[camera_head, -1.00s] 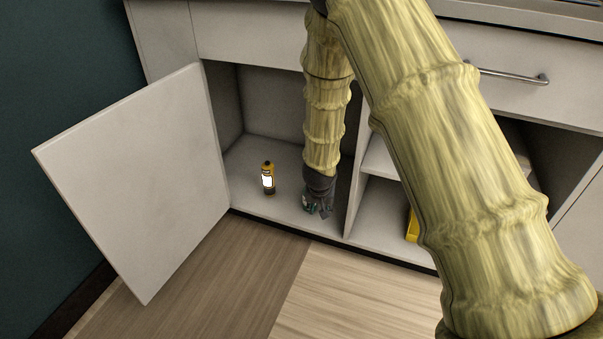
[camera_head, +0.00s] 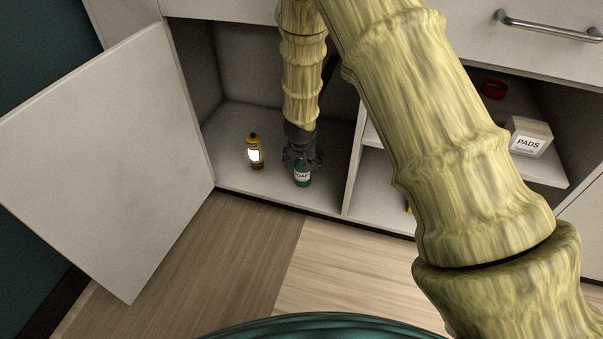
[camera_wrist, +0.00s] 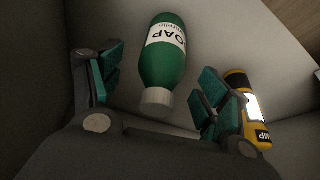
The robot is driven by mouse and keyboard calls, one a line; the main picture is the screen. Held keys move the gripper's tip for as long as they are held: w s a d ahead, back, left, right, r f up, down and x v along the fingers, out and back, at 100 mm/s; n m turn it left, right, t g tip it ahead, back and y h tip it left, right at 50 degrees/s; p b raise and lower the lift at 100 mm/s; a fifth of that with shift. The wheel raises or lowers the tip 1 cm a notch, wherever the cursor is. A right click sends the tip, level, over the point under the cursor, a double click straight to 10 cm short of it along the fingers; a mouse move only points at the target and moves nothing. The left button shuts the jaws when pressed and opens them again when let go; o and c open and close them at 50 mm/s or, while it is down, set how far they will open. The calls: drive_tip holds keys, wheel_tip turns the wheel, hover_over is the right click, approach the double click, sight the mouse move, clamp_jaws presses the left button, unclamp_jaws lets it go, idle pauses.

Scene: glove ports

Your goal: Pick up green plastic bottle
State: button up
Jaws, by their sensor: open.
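The green plastic bottle (camera_head: 302,176) has a white label with SOAP on it and stands on the floor of the open cabinet. Its upper part is hidden by my gripper in the head view. In the wrist view the bottle (camera_wrist: 163,60), with its white cap, shows between the spread fingers. My gripper (camera_head: 302,160) is open around or just above the bottle, with teal pads on its fingers; it also shows in the wrist view (camera_wrist: 158,88). I see a gap between the bottle and each finger, and no clear contact.
A yellow lamp-like bottle (camera_head: 254,151) stands left of the green one, close to a finger in the wrist view (camera_wrist: 247,105). The open door (camera_head: 110,160) is at left and a divider panel (camera_head: 357,170) at right. A PADS box (camera_head: 529,137) and red item (camera_head: 494,89) are farther right.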

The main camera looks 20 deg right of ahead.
sight(302, 179)
drive_tip(key=shift+b+x, duration=2.25)
drive_tip(key=shift+x, duration=0.3)
drive_tip(key=shift+s+a, duration=0.1)
drive_tip(key=shift+a, duration=0.05)
drive_tip(key=shift+c, duration=0.2)
drive_tip(key=c, duration=1)
